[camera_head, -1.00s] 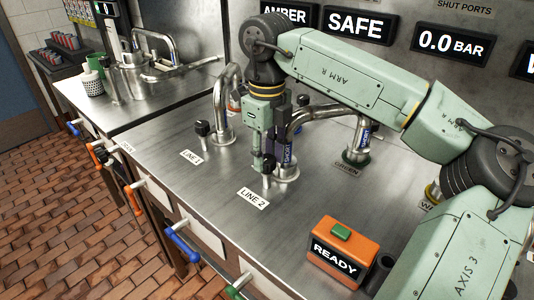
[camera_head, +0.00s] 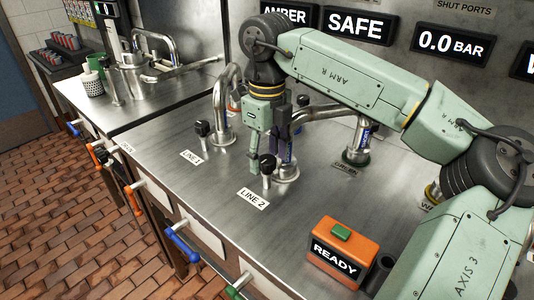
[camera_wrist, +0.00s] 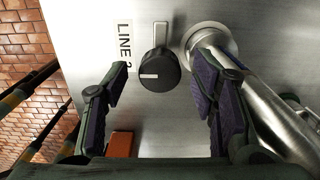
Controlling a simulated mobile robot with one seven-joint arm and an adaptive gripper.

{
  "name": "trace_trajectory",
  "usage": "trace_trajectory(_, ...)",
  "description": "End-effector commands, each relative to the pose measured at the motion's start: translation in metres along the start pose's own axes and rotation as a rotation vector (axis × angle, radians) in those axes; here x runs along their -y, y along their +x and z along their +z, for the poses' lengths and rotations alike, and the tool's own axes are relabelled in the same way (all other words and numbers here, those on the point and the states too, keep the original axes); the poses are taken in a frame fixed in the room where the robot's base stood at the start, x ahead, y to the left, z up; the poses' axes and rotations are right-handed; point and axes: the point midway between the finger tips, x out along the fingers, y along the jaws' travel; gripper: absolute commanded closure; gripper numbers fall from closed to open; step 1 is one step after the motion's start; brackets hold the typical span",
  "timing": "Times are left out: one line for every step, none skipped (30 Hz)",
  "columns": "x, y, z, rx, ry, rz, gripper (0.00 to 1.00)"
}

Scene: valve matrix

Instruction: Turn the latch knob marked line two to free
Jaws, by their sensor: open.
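The line two knob (camera_wrist: 160,78) is black and round, with a white mark running from its middle toward the left in the wrist view. It stands on a short post beside the "LINE 2" label (camera_wrist: 126,45); the head view shows the same knob (camera_head: 268,164) and label (camera_head: 254,199). My gripper (camera_wrist: 161,82) is open, with one finger to each side of the knob in the wrist view and a visible gap on both sides. In the head view my gripper (camera_head: 270,158) points down at the knob, which it does not grasp. No free marking is readable.
A curved metal pipe (camera_wrist: 270,115) rises close by my right finger in the wrist view. The line one knob (camera_head: 202,130) stands to the left. An orange box marked READY (camera_head: 338,252) sits at the front right. The steel top (camera_head: 215,205) is clear toward the front.

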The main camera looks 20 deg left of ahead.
Motion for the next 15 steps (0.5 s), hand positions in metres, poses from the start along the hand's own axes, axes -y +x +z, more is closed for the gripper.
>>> trace_trajectory(0.000,-0.003,0.000,0.001,0.000,-0.001,0.47)
trace_trajectory(0.000,-0.005,0.000,0.001,0.000,-0.002,0.47)
trace_trajectory(0.000,-0.009,0.001,0.001,0.000,-0.002,0.47)
trace_trajectory(0.000,-0.013,0.001,0.002,0.001,-0.002,0.47)
trace_trajectory(0.000,-0.018,0.001,0.002,0.001,-0.002,0.47)
trace_trajectory(0.000,-0.025,0.001,0.001,0.001,-0.003,0.47)
trace_trajectory(0.000,-0.031,0.001,0.001,0.001,-0.004,0.47)
trace_trajectory(0.000,-0.038,0.001,0.002,0.001,-0.003,0.47)
trace_trajectory(0.000,-0.047,0.001,0.003,0.001,-0.003,0.47)
trace_trajectory(0.000,-0.054,0.001,0.002,0.002,-0.004,0.47)
trace_trajectory(0.000,-0.060,0.001,0.002,0.002,-0.004,0.47)
trace_trajectory(0.000,-0.069,0.001,0.003,0.002,-0.002,0.47)
trace_trajectory(0.000,-0.075,0.001,0.002,0.000,-0.003,0.47)
trace_trajectory(0.000,-0.081,0.001,0.002,0.000,-0.003,0.47)
trace_trajectory(0.000,-0.088,0.001,0.002,0.000,-0.003,0.47)
